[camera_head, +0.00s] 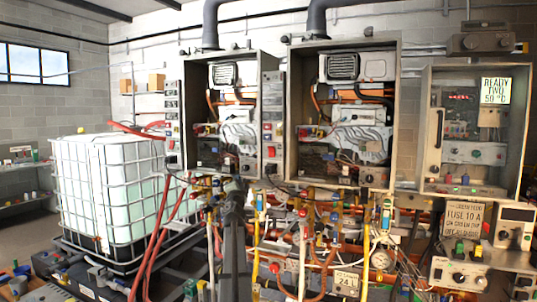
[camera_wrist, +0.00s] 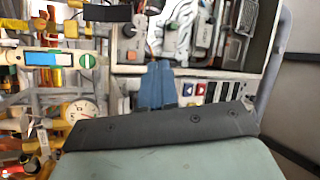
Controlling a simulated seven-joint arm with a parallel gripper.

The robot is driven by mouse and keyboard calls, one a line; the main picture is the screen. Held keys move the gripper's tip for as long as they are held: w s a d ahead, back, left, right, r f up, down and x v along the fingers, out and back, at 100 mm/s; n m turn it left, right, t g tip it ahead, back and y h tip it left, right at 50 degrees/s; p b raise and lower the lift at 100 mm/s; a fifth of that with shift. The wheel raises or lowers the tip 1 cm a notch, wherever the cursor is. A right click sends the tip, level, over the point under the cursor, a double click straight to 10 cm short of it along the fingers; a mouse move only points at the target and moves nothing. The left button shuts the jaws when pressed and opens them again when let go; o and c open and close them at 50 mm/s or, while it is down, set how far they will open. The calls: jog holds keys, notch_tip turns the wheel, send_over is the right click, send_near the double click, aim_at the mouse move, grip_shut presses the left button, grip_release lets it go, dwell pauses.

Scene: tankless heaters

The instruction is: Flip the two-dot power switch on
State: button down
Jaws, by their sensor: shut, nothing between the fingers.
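Two open heater cabinets hang on the wall in the head view, a left one (camera_head: 250,62) and a right one (camera_head: 394,62). Each has a narrow switch panel on its left side, the left panel (camera_head: 173,103) and the middle panel (camera_head: 272,103). A red switch (camera_head: 271,151) shows low on the middle panel. Dot marks are too small to read, so I cannot tell which switch has two dots. In the wrist view my gripper (camera_wrist: 157,84) has its blue fingers together and empty, in front of a cabinet's edge. A row of switches (camera_wrist: 212,92) shows right of the fingers.
Pipes, hoses and valves crowd the space below the cabinets, with a gauge (camera_wrist: 82,112) near the gripper. A caged white tank (camera_head: 110,190) stands at left. A third cabinet (camera_head: 473,130) with a "READY TWO 50 °C" sign (camera_head: 495,90) hangs at right.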

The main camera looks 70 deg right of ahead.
aim_at(271, 148)
jog(key=s+r+m+g+h, duration=0.3)
jog(key=s+m+g+h, duration=0.1)
jog(key=s+m+g, duration=0.4)
jog(key=shift+d+r+m+g, duration=0.3)
jog(key=shift+m+g, duration=0.5)
jog(key=shift+m, duration=0.4)
jog(key=shift+s+d, duration=0.1)
jog(key=x, duration=1.4)
jog(key=shift+r, duration=0.2)
